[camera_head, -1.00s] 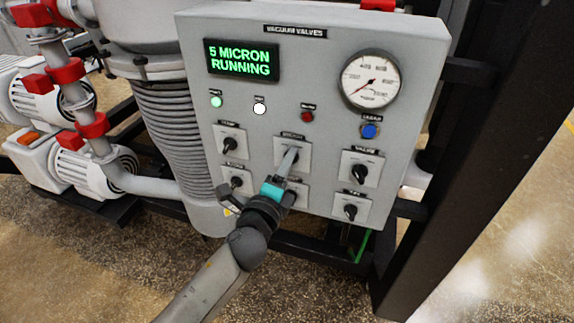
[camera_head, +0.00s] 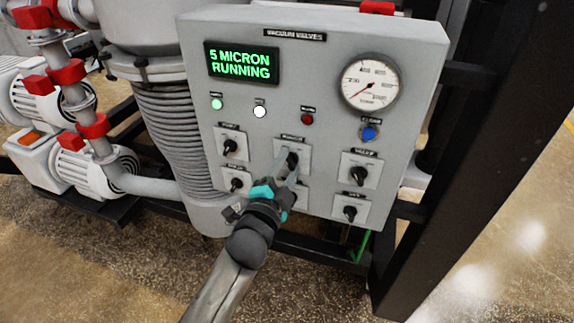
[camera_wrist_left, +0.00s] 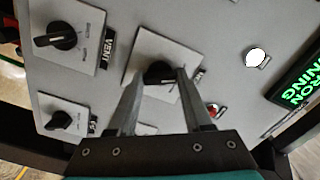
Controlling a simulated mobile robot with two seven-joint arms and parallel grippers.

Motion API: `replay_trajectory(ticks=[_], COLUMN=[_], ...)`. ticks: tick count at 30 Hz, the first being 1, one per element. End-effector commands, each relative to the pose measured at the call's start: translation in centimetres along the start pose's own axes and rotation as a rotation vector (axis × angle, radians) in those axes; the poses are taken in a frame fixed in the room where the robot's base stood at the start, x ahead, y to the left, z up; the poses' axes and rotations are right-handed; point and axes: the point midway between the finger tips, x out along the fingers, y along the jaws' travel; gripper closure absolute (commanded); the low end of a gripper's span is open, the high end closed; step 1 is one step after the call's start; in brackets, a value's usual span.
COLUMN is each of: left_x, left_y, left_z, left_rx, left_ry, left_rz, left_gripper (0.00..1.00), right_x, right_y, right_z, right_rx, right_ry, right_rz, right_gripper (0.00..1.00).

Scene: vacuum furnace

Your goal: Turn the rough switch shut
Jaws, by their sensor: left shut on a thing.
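The rough switch (camera_head: 292,159) is a black rotary knob on a white square plate, top middle of the switch group on the grey panel in the head view. Its label above is blurred. My left gripper (camera_head: 290,170) reaches up from below, its fingers closed around the knob. In the left wrist view the knob (camera_wrist_left: 158,72) sits between the two fingertips (camera_wrist_left: 159,82), which partly hide it. The knob's exact angle is hard to read. My right gripper is not in view.
Other black knobs surround it: one upper left (camera_head: 230,146), one upper right (camera_head: 358,175), others below. The panel has a display (camera_head: 241,62) reading "5 MICRON RUNNING", a round gauge (camera_head: 370,81), a red lamp (camera_head: 307,118) and a blue button (camera_head: 369,132). Black frame posts stand at right.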

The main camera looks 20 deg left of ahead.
Motion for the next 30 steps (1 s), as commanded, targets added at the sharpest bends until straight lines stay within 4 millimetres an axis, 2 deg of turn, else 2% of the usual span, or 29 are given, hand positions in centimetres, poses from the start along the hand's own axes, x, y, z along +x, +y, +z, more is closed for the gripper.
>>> replay_trajectory(ticks=[18,19,26,30], left_x=[-0.01,-0.01,-0.01,0.0], left_y=[0.05,0.05,0.04,0.03], left_z=[0.0,0.0,0.0,0.0], left_rx=[-0.044,-0.043,-0.041,-0.04], left_ry=[0.0,0.0,0.0,0.0], left_rz=[0.001,0.001,0.001,0.0], left_gripper=[1.0,0.47,0.21,0.2], right_x=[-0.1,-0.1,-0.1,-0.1], right_y=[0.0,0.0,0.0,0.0], right_z=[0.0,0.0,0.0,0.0], right_rx=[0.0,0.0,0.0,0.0], right_ry=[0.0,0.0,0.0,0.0], right_rz=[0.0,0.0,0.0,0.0], right_gripper=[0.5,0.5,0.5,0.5])
